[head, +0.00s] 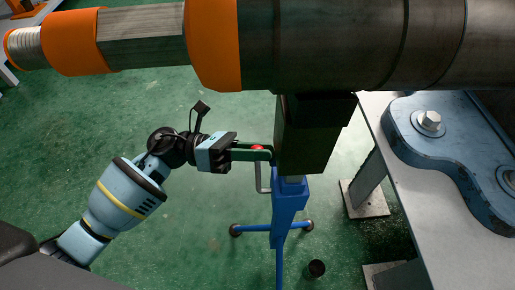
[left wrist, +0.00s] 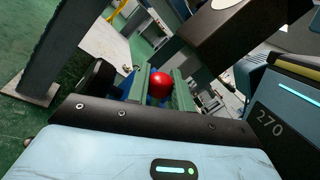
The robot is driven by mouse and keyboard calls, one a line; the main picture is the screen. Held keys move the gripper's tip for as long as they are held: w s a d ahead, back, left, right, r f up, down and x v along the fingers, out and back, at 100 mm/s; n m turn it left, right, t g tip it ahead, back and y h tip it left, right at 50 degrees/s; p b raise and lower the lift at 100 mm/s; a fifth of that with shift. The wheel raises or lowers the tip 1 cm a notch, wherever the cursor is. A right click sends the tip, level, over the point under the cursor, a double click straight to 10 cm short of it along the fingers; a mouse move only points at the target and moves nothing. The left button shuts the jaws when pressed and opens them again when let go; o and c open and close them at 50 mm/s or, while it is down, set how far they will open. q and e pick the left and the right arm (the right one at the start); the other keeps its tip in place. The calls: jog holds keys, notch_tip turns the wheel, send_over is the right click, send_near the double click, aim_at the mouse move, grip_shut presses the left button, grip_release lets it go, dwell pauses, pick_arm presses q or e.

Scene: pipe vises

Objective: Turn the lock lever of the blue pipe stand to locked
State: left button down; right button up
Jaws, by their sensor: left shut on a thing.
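The blue pipe stand (head: 286,207) stands on the green floor under the big pipe, with a dark block-shaped head at its top. Its lock lever (head: 259,178) is a thin grey rod that hangs beside the post on the left, with a red knob (head: 257,147) at its upper end. My left gripper (head: 262,152) reaches in from the left and its green fingers are shut on the red knob. In the left wrist view the red knob (left wrist: 160,85) sits between the two fingers. Most of the knob is hidden by the fingers in the head view. My right gripper is not in view.
A large dark pipe (head: 330,45) with orange bands crosses above the stand. A grey bench (head: 403,185) with a blue bolted plate (head: 440,150) stands on the right. A small dark cylinder (head: 317,268) is near the stand's foot. The floor at left is clear.

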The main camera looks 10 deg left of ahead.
pick_arm(q)
jog(key=c, duration=1.3)
grip_release()
jog(key=shift+o, duration=0.2)
jog(key=shift+a, duration=0.1)
jog(key=a+f, duration=0.1)
jog(key=a, duration=0.6)
jog(key=shift+s+a, duration=0.25)
jog(key=shift+s, duration=0.15)
jog(key=shift+f, duration=0.1)
